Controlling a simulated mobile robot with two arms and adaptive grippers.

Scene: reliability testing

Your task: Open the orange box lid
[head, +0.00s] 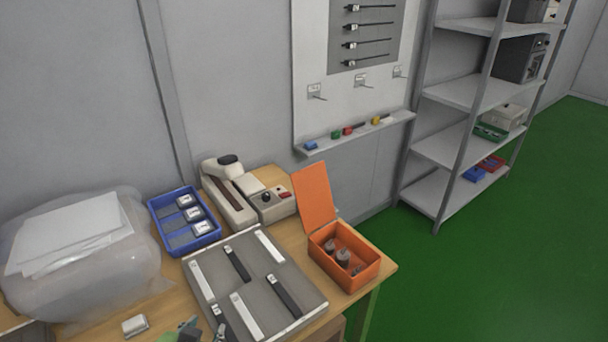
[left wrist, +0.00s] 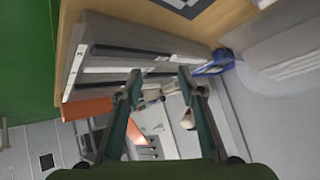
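The orange box (head: 345,279) stands at the right end of the wooden table. Its orange lid (head: 315,196) stands up, tilted back from the rear edge, so the box is open. Several dark metal weights (head: 343,257) sit inside. An orange part of the box (left wrist: 88,108) also shows in the left wrist view, left of the fingers. My left gripper (head: 188,330) is partly visible at the bottom edge of the head view, apart from the box. In the left wrist view its two green fingers (left wrist: 160,76) are spread with nothing held between them. My right gripper is in neither view.
A grey tray with strips (head: 190,287) lies between my left gripper and the box. A blue bin (head: 160,226), a beige device (head: 226,192) and a clear plastic bag with papers (head: 140,268) stand behind and left. A metal shelf (head: 452,150) stands right, over green floor.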

